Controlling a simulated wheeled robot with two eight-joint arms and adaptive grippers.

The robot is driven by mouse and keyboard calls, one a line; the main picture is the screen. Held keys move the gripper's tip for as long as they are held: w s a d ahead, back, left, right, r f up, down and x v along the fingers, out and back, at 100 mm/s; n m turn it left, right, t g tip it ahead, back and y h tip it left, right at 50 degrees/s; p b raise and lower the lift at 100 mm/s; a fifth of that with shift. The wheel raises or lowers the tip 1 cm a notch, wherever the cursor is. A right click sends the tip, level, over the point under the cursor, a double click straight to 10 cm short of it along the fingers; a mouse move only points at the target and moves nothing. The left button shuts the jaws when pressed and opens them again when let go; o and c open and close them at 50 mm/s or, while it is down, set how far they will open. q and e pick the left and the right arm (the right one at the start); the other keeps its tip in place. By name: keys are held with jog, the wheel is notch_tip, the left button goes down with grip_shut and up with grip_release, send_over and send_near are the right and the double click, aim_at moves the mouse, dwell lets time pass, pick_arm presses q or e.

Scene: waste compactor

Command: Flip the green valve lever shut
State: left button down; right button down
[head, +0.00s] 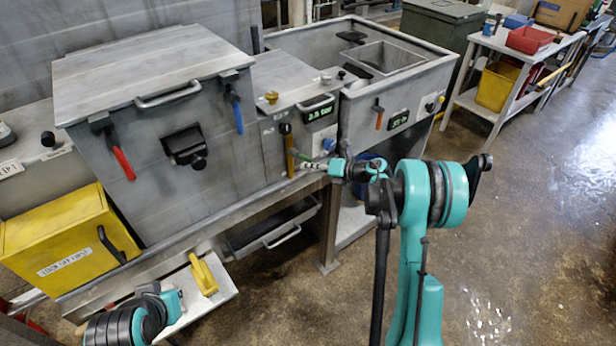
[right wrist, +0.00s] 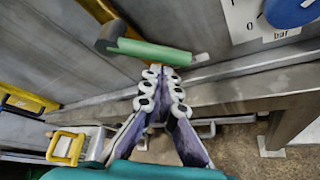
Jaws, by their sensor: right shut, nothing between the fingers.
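The green valve lever (right wrist: 150,53) lies nearly level across the upper middle of the right wrist view, with a dark pivot at its left end. In the head view only a thin green piece (head: 303,158) of it shows beside my right gripper (head: 312,165). My right gripper is shut and empty. In the right wrist view its fingertips (right wrist: 161,72) are just below the lever; I cannot tell if they touch it. Part of my left arm (head: 150,312) shows at the lower left of the head view, and its fingers cannot be made out.
A yellow upright lever (head: 290,155) stands just left of my right gripper. A blue round knob (right wrist: 290,10) is at the upper right of the wrist view. The steel bench edge (head: 240,215) runs below. A yellow handle (head: 204,277) sits on a low tray. The floor at right is clear.

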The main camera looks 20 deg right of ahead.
jog(key=shift+w+d+r, duration=0.1)
jog(key=shift+r, duration=0.05)
jog(key=shift+w+d+r+n+h+p, duration=0.1)
jog(key=shift+d+r+n+h+p, duration=0.2)
jog(key=shift+n+h+p, duration=0.15)
dwell(0.6)
jog(key=shift+w+d+r+n+h+p, duration=0.15)
jog(key=shift+d+r+n+h+p, duration=0.25)
jog(key=shift+r+n+h+p, duration=0.3)
jog(key=shift+w+d+r+n+t+h+p, duration=0.1)
jog(key=shift+d+r+n+t+h+p, duration=0.15)
jog(key=shift+r+n+h, duration=0.3)
jog(key=shift+w+d+r+n+t+h+p, duration=0.15)
jog(key=shift+d+r+n+h+p, duration=0.15)
jog(key=shift+n+h, duration=0.25)
jog(key=shift+r, duration=0.15)
jog(key=shift+a, duration=0.1)
